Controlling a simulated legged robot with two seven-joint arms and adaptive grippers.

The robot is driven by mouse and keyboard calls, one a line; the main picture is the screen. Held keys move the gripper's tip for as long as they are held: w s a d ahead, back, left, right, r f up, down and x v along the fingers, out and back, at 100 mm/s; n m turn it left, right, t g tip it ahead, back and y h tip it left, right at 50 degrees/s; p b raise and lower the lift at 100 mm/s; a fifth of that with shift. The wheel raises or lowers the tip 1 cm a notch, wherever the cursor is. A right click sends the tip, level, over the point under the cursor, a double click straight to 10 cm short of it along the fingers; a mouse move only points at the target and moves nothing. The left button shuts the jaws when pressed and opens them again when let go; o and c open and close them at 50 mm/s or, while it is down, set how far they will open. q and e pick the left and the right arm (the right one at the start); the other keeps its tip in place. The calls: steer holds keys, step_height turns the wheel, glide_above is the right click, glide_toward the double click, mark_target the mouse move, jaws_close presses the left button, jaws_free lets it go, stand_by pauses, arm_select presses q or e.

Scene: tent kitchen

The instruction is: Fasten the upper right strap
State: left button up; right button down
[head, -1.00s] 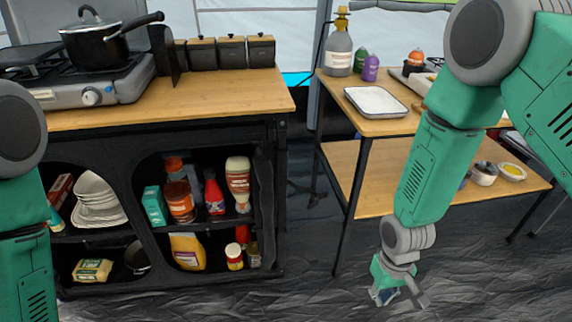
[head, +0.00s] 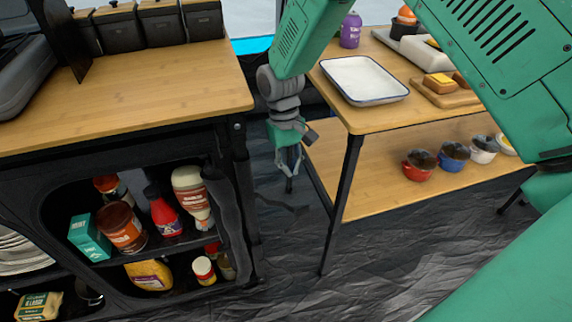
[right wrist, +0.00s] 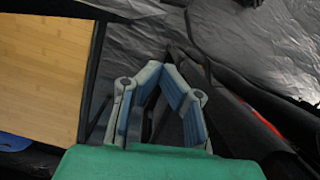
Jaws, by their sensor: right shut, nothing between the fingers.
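The black cabinet (head: 120,145) stands at left, with a dark fabric flap (head: 230,205) hanging along the right edge of its open compartment. I cannot make out the upper right strap as a separate piece against the black fabric. My right gripper (head: 288,168) points down in the gap between the cabinet and the wooden side table, apart from the flap. In the right wrist view its fingers (right wrist: 160,72) meet at the tips with nothing between them. Dark cabinet fabric (right wrist: 245,110) lies to the right of the fingers there. My left gripper is out of view.
The two-level side table (head: 425,118) stands right of my right gripper, its front leg (head: 340,205) close by. It carries a white tray (head: 364,80) above and bowls (head: 419,165) below. Bottles and jars (head: 125,228) fill the cabinet compartment. The floor between is clear.

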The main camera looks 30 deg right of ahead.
mark_target(292, 213)
steer(key=s+f+b, duration=0.2)
steer(key=s+f, duration=0.3)
steer(key=f, duration=0.1)
steer(key=shift+s+a+b, duration=0.2)
steer(key=shift+s+b, duration=0.05)
steer(key=shift+b, duration=0.15)
steer(key=shift+d, duration=0.1)
